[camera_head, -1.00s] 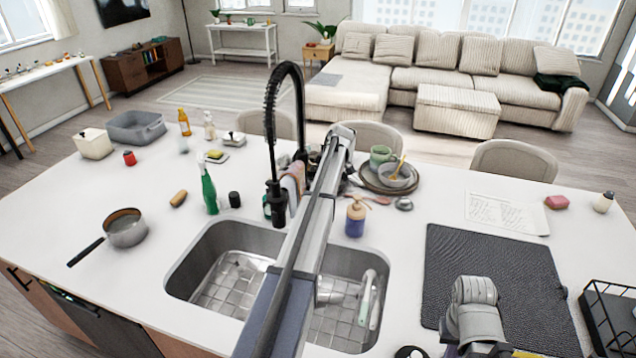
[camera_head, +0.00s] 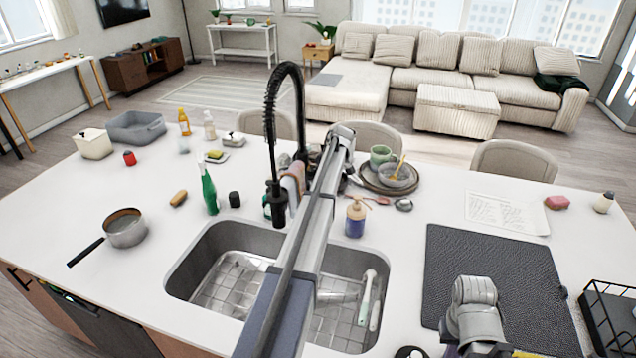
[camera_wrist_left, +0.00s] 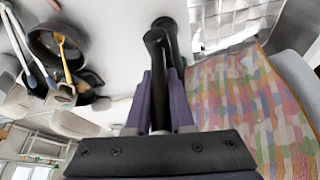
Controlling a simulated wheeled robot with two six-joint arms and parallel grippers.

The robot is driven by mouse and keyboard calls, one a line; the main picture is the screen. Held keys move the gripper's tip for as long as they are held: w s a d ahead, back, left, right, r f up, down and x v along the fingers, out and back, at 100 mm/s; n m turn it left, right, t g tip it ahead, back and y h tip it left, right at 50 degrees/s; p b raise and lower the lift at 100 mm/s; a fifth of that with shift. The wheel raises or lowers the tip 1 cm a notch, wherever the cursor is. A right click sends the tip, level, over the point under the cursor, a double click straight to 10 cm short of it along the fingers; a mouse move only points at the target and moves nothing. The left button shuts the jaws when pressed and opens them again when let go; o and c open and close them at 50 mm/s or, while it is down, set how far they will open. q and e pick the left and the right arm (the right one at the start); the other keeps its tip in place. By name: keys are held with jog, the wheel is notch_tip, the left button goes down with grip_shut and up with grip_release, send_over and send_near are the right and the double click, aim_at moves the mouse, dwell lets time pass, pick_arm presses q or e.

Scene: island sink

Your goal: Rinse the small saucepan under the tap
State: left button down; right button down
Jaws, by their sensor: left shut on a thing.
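The small saucepan (camera_head: 126,232) stands upright on the counter left of the sink, its dark handle pointing to the lower left. The black tap (camera_head: 270,110) arches over the sink (camera_head: 225,265), its spray head hanging over the basin's back edge. I make out no clear water stream. My left arm crosses the sink towards the tap's base, and its gripper is hidden in the head view. In the left wrist view my left gripper (camera_wrist_left: 160,100) is shut on a black upright part of the tap (camera_wrist_left: 158,50), apparently its lever. My right gripper's fingers are not visible.
A patterned cloth (camera_head: 293,180) hangs beside the tap. A green bottle (camera_head: 209,190) and a soap dispenser (camera_head: 355,217) stand behind the sink. A brush (camera_head: 367,298) lies in the right basin. A dark mat (camera_head: 500,270) lies to the right. Counter around the saucepan is clear.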

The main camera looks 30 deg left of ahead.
pick_arm(q)
jog(key=shift+s+d+f+t, duration=0.1)
jog(key=shift+s+d+t, duration=0.1)
jog(key=shift+s+t, duration=0.4)
jog(key=shift+s+n+t+y+b, duration=0.2)
jog(key=shift+n+t+y+b, duration=0.1)
jog(key=shift+t+b, duration=0.45)
jog(key=c, duration=0.8)
grip_release()
